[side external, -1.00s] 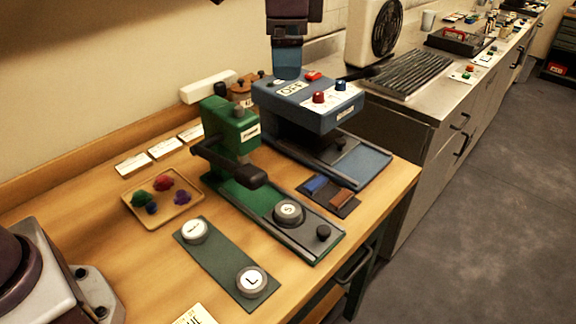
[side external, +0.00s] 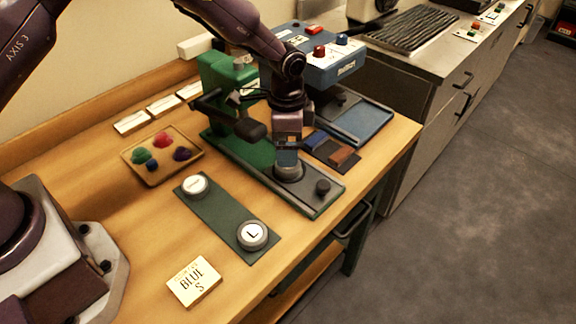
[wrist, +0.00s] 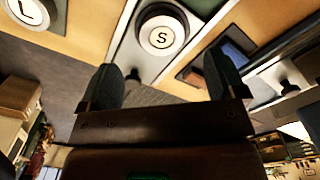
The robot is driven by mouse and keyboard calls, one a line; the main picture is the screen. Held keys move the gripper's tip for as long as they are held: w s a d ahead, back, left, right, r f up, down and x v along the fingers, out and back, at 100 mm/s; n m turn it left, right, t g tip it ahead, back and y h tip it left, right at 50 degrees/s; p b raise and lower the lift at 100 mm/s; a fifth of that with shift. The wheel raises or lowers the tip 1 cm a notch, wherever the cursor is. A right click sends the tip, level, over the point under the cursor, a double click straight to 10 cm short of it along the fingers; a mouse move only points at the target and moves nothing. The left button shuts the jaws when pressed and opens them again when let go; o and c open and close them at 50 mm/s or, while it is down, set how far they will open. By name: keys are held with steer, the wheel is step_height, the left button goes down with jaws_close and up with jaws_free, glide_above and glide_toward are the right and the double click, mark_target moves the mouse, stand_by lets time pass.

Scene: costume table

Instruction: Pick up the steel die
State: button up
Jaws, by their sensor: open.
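The steel die (side external: 289,174) is a round grey puck with a pale face, sitting on the base slide of the green press (side external: 228,82). In the wrist view the die (wrist: 160,36) shows a large S. My gripper (side external: 288,158) is low over the die in the side view and hides part of it. In the wrist view my gripper (wrist: 164,72) is open, with nothing between its two dark fingers. The die appears just beyond the fingertips there. I cannot tell whether they touch it.
A dark green mat (side external: 222,219) holds two more pucks, one marked L (side external: 252,235). A black knob (side external: 322,187) stands on the slide right of the die. A wooden tray (side external: 150,175) holds coloured pieces. A card (side external: 193,282) reads BLUE S. A blue press (side external: 335,70) stands behind.

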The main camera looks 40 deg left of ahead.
steer(key=shift+w+f, duration=0.15)
steer(key=shift+f, duration=2.9)
steer(key=shift+r, duration=0.1)
steer(key=c, duration=1.2)
